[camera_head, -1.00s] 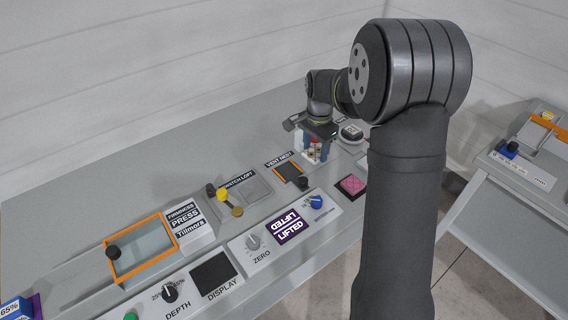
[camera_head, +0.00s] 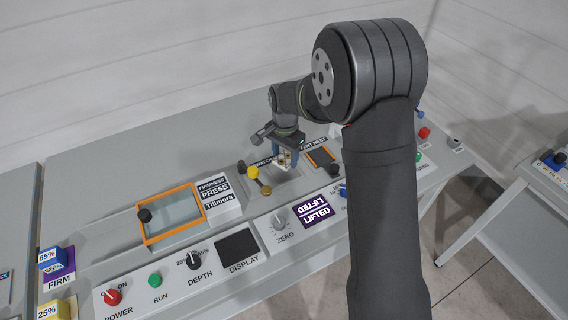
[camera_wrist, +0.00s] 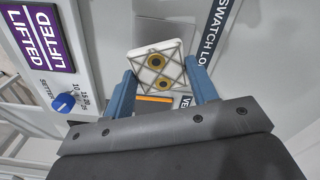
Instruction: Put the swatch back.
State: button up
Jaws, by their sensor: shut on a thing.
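My gripper (camera_head: 285,158) is shut on the swatch (camera_wrist: 158,66). The swatch is a pale square piece with dark crossing lines and two yellow-ringed dark circles. Its edges lie between the two blue fingers in the wrist view, and it looks slightly turned. In the head view, the swatch (camera_head: 284,164) is at or just above the grey Swatch Loft pad (camera_head: 276,183), partly hidden by the fingers; I cannot tell whether it touches. The Swatch Loft label (camera_wrist: 215,35) also shows in the wrist view.
The orange-edged vent nest (camera_head: 321,157) is just right of my gripper. A yellow knob (camera_head: 253,172) and a gold one (camera_head: 265,190) stand close on the left. The orange-framed press window (camera_head: 172,215) is farther left. The purple Lifted sign (camera_head: 313,211) is in front.

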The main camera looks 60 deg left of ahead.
aim_at(284, 158)
jog(key=shift+s+a+f, duration=0.1)
jog(key=shift+f, duration=1.95)
jog(key=shift+f, duration=0.2)
jog(key=o, duration=1)
jog(key=shift+r, duration=0.1)
notch_tip(284, 158, up, 12)
jog(key=shift+r, duration=0.1)
